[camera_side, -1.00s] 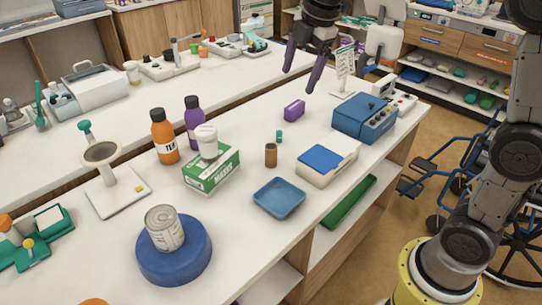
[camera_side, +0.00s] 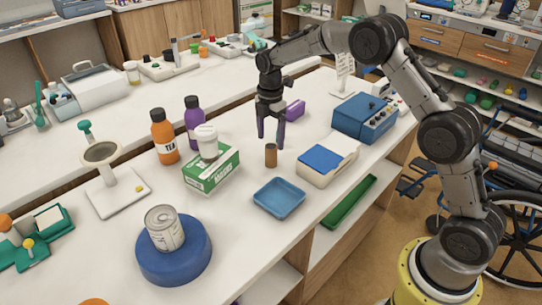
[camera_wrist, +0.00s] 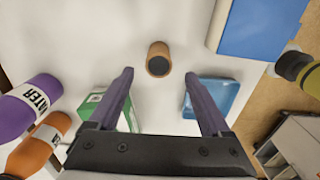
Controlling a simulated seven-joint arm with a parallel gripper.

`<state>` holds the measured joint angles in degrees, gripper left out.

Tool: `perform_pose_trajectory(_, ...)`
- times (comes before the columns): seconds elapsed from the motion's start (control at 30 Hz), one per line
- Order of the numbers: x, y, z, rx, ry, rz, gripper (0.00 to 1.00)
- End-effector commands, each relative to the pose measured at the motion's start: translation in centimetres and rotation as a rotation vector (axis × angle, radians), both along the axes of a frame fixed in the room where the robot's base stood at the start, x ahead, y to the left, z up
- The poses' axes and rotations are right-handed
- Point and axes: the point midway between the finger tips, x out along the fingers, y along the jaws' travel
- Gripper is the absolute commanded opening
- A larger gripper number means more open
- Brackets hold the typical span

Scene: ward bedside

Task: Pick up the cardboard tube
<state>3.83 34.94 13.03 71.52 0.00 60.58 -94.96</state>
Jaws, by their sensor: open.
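The cardboard tube (camera_side: 271,155) is a small brown cylinder standing upright on the white counter. In the wrist view the tube (camera_wrist: 158,58) shows its dark open top, just beyond the fingertips and roughly midway between them. My gripper (camera_side: 271,144) is open, with its purple fingers pointing down above and behind the tube in the side view. In the wrist view the gripper (camera_wrist: 158,75) has nothing between its fingers.
A blue tray (camera_side: 279,198) lies in front of the tube. A green box (camera_side: 211,171) with a white bottle (camera_side: 207,141) on it stands left. A white case with a blue top (camera_side: 326,160) sits right. Orange (camera_side: 164,137) and purple bottles (camera_side: 193,122) stand further left.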

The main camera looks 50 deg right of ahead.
Motion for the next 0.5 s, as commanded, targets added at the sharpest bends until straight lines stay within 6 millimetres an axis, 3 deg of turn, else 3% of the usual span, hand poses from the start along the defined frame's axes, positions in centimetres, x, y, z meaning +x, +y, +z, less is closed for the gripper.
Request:
perform_pose_trajectory(0.1,0.0,0.0,-1.6,0.000,0.001,0.000,0.82)
perform_pose_trajectory(0.37,0.0,-0.2,-3.4,0.000,0.002,-0.001,0.82)
perform_pose_trajectory(0.5,0.2,-0.7,-5.5,0.000,0.002,0.000,0.82)
